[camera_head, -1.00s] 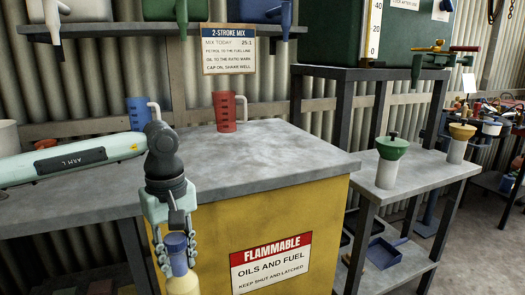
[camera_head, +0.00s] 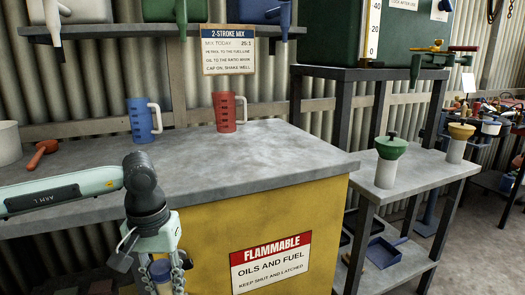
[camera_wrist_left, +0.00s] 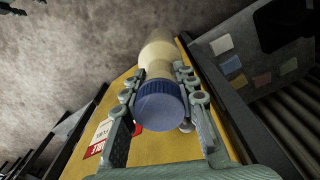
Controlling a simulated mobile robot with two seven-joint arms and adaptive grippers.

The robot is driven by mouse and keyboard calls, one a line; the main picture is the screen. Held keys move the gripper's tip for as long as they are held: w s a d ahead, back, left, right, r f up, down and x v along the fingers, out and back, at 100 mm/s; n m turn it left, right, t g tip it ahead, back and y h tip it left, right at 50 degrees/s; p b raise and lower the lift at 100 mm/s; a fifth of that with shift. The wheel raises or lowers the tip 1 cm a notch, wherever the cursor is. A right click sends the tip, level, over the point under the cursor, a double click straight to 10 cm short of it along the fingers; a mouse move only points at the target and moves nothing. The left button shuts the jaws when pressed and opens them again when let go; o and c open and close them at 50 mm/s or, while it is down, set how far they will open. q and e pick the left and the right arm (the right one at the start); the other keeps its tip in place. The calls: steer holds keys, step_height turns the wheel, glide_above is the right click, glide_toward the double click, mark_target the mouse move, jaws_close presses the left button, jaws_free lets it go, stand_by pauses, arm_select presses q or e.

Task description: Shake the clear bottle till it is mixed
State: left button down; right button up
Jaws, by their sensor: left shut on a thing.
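My left gripper (camera_head: 160,277) is low at the left of the head view, in front of the yellow cabinet and below the worktop edge. It is shut on the bottle (camera_wrist_left: 157,57). In the left wrist view the bottle has a blue cap (camera_wrist_left: 161,104) and a pale yellow content; the fingers close on both sides near the cap. I cannot tell whether the content is evenly mixed. My right gripper is not in view.
A grey worktop (camera_head: 230,165) on a yellow cabinet (camera_head: 215,245) carries a blue jug (camera_head: 140,121), a red jug (camera_head: 224,112) and a red scoop (camera_head: 40,152). A mix sign (camera_head: 228,49) hangs behind. A side bench (camera_head: 425,178) with funnels stands at the right.

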mark_target(160, 265)
arm_select(q)
step_height(160, 265, up, 4)
steer(key=shift+a+r, duration=0.1)
steer(key=shift+r, duration=0.1)
step_height(160, 265, down, 6)
steer(key=shift+s+f, duration=0.1)
steer(key=shift+s, duration=0.1)
stand_by(0.6)
